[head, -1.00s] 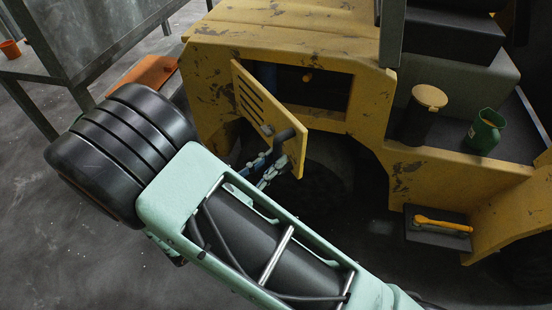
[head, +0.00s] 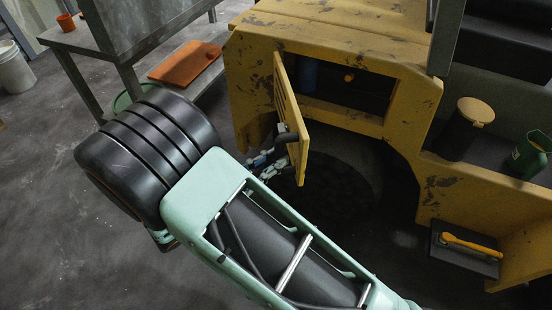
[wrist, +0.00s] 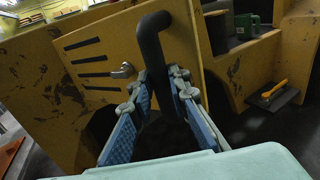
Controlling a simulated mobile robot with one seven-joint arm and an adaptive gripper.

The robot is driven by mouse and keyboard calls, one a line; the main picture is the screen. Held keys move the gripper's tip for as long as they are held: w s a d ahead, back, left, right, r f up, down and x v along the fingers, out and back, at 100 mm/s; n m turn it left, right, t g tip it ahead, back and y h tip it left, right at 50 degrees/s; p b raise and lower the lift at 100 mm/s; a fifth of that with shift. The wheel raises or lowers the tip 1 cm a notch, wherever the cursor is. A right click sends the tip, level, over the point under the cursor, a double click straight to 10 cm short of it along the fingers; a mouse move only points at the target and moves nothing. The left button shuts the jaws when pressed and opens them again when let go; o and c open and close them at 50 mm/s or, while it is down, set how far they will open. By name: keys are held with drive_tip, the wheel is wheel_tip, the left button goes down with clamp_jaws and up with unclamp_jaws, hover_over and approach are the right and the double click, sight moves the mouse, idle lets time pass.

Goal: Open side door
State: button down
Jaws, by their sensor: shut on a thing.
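The side door (head: 291,128) is a yellow slotted panel on the yellow machine. In the head view it stands swung well out from its opening (head: 345,88), which shows a dark compartment inside. In the wrist view the door (wrist: 115,55) fills the upper middle, with a silver latch and a black bent handle (wrist: 151,45). My gripper (wrist: 160,82) has its blue-padded fingers on either side of the handle's lower part and is shut on it. In the head view my gripper (head: 268,165) is partly hidden behind my arm and the door.
The yellow machine (head: 262,70) has a step (head: 465,250) with a yellow-handled tool at the right. A black container with a yellow lid (head: 476,112) and a green can (head: 532,152) stand on its deck. A grey metal table (head: 85,38) is at the left, and a white bucket (head: 14,68) is beyond it.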

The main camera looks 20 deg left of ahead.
drive_tip(key=s+a+b, duration=0.1)
drive_tip(key=s+a, duration=0.1)
drive_tip(key=a, duration=0.6)
drive_tip(key=shift+b, duration=0.3)
drive_tip(key=c, duration=1.8)
unclamp_jaws()
drive_tip(key=shift+o, duration=0.2)
drive_tip(key=shift+s, duration=0.15)
drive_tip(key=v, duration=1.1)
drive_tip(key=shift+s+a, duration=0.2)
drive_tip(key=shift+s, duration=0.15)
drive_tip(key=shift+f, duration=0.1)
